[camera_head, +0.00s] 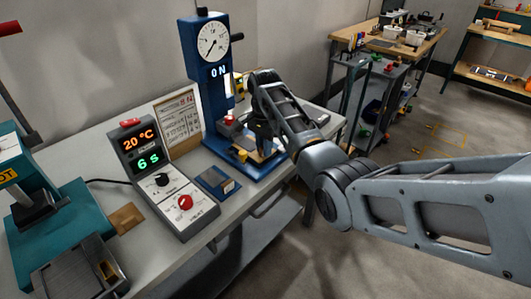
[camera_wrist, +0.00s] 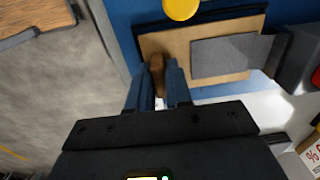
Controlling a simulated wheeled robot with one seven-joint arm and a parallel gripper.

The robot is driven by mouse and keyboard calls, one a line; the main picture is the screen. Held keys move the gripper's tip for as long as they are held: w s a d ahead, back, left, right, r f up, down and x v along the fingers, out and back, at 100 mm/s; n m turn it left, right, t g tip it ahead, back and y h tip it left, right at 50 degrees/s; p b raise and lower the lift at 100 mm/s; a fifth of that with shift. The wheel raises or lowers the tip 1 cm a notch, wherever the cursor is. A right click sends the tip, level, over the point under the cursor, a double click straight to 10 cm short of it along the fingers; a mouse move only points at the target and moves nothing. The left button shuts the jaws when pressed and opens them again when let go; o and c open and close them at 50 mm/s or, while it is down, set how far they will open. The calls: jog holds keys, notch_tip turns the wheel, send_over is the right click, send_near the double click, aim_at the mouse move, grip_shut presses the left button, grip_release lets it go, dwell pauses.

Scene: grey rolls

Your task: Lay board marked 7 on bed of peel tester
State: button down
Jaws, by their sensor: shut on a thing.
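The blue peel tester (camera_head: 205,85) stands on the bench with a round dial and a display reading 0 N. My gripper (camera_head: 262,138) is low over its base. In the wrist view my gripper (camera_wrist: 158,88) is shut on a brown tab at the near edge of a tan board (camera_wrist: 170,47). The board carries a grey patch (camera_wrist: 225,56) and lies over the dark bed (camera_wrist: 150,27) of the blue base; whether it rests fully on the bed I cannot tell. No number 7 is legible. In the head view my arm hides most of the board.
A yellow knob (camera_wrist: 181,8) is close beyond the board. A control box (camera_head: 165,180) showing 20 °C and 6 s, a small blue block (camera_head: 217,182) and a teal machine (camera_head: 60,235) stand on the bench left of the tester.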

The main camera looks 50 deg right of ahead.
jog(key=shift+f, duration=0.55)
jog(key=shift+r, duration=0.1)
jog(key=c, duration=1.1)
grip_release()
jog(key=shift+o, duration=0.2)
notch_tip(320, 180, up, 12)
jog(key=p, duration=0.1)
jog(key=shift+p, duration=0.3)
